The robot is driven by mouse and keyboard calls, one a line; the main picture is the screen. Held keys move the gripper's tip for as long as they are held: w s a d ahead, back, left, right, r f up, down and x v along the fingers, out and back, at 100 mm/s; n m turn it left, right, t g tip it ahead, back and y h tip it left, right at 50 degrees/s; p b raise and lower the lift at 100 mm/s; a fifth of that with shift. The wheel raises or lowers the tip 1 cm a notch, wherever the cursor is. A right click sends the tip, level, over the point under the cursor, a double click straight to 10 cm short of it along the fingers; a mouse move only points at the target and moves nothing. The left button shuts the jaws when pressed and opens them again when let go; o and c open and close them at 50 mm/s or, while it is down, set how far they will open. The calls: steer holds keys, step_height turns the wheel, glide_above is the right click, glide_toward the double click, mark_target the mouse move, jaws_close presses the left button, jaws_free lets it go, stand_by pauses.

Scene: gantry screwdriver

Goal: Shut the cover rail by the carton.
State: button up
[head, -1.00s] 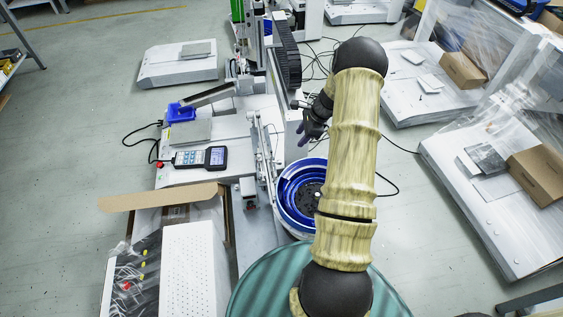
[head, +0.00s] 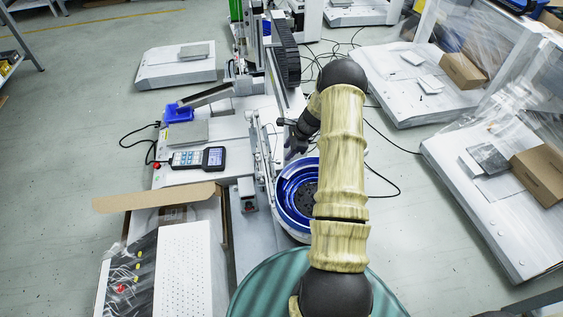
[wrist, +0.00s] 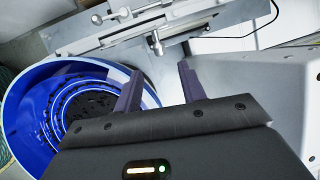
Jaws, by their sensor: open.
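The cover rail (head: 262,150) is a narrow metal rail on the gantry machine, to the right of the handheld controller and beyond the open carton (head: 160,197). In the wrist view the silver rail (wrist: 115,40) runs across the top, with a small round-ended handle (wrist: 156,42) standing out from it. My gripper (wrist: 158,72) is open and empty. Its two dark fingers point towards the handle, which shows between and just beyond the fingertips, apart from them. In the head view my gripper (head: 292,147) is to the right of the rail, partly hidden by my wrist.
A blue-rimmed bowl feeder (head: 298,195) stands just below my gripper; in the wrist view its bowl (wrist: 45,85) lies close to the left finger. A handheld controller (head: 198,158) and a blue bin (head: 178,112) sit on the machine base. Cables cross the floor at right.

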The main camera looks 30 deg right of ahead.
mark_target(280, 161)
steer(key=b+x, duration=0.2)
steer(key=x, duration=0.5)
steer(key=shift+f, duration=0.1)
jaws_close()
